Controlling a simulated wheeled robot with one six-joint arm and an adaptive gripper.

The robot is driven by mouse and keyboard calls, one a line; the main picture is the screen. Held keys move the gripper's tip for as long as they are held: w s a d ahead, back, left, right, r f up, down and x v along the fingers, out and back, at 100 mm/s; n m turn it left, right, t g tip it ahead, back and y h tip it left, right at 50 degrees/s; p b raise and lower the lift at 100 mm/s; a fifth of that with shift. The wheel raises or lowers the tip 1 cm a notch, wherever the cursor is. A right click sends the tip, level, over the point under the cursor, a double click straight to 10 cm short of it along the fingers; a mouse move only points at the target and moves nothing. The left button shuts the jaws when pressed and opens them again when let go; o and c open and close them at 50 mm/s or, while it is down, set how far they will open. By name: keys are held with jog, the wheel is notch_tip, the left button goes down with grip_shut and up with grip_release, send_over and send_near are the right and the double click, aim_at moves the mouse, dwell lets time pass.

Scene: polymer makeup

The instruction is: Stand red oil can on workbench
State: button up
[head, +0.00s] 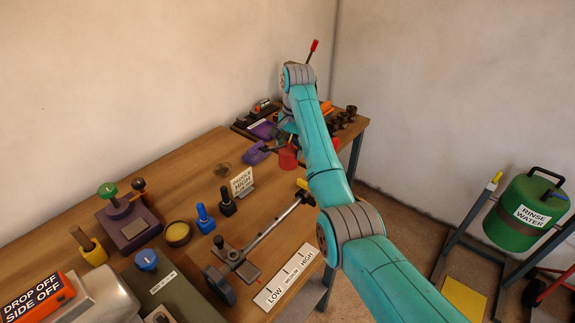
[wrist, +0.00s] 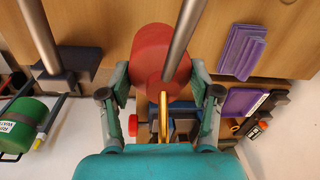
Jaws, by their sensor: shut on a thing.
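The red oil can (wrist: 151,50) is between the two fingers of my gripper (wrist: 160,82) in the wrist view. The gripper is shut on its red body, and a thin gold-coloured rod (wrist: 163,112) shows below it there. In the head view the red can (head: 288,157) shows just left of my teal arm, over the far right part of the workbench (head: 200,165). My arm hides part of the can and most of the gripper. I cannot tell whether the can's base touches the bench.
Purple scoop-like pieces (head: 256,153) lie left of the can. Dark small parts (head: 345,118) stand at the bench's far right corner. A green rinse water drum (head: 527,210) is off the bench at right.

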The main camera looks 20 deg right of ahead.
aim_at(290, 163)
jog(key=shift+f, duration=3)
jog(key=o, duration=1.3)
jog(key=shift+f, duration=0.1)
jog(key=shift+o, duration=0.2)
